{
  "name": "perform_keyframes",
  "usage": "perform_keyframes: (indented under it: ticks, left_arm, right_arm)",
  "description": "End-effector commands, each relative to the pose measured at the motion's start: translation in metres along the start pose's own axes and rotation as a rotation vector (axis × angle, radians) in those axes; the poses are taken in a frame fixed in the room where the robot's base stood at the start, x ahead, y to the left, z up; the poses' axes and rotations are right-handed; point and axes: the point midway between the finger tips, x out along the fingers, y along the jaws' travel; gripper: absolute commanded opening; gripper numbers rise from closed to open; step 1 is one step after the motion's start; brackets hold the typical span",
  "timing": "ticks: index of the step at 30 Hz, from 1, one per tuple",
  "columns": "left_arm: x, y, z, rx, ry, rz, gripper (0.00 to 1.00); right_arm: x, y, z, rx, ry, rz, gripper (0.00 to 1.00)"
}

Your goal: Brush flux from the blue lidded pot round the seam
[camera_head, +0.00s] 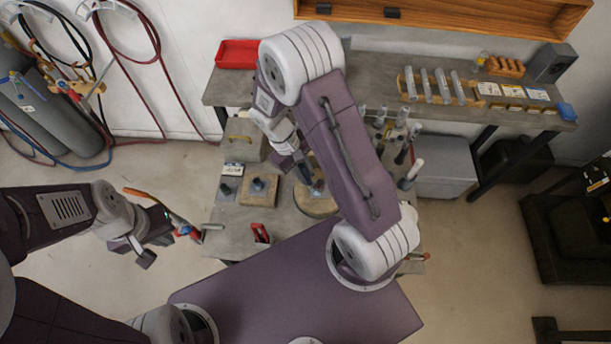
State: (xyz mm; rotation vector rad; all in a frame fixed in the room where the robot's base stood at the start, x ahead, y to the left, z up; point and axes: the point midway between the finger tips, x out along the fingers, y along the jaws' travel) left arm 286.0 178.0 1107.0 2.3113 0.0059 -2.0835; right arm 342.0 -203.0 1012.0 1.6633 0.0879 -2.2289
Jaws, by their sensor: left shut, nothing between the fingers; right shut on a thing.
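My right gripper (303,172) reaches down over the bench from my raised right arm. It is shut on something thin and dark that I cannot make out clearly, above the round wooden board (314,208). A small blue-grey piece (317,187) shows on that board at the gripper's tip. A small dark-blue pot-like thing (258,186) stands on a square wooden block (257,200) left of the gripper. I cannot tell whether it is the lidded flux pot. My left gripper (145,255) is shut and empty, left of the bench. The seam cannot be made out.
A dark green-topped piece (226,189) stands left of the block. A red clamp-like tool (260,234) lies at the bench front. A torch with an orange handle (135,191) is near my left gripper. Several upright tools (404,150) crowd the right; a red tray (237,54) is behind.

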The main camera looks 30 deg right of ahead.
Motion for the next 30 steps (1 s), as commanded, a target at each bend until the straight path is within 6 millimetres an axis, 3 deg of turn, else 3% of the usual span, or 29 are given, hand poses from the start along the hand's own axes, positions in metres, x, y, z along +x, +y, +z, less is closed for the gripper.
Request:
perform_keyframes:
  ticks: [21, 30]
  left_arm:
    - [-0.006, 0.0, -0.001, 0.0, 0.0, 0.0, 0.0]
    - [-0.006, 0.0, -0.001, 0.0, 0.0, 0.0, 0.0]
  right_arm:
    - [-0.003, 0.022, -0.023, 0.001, 0.0, 0.0, 0.0]
    - [-0.002, 0.018, -0.02, -0.002, 0.001, 0.0, 0.0]
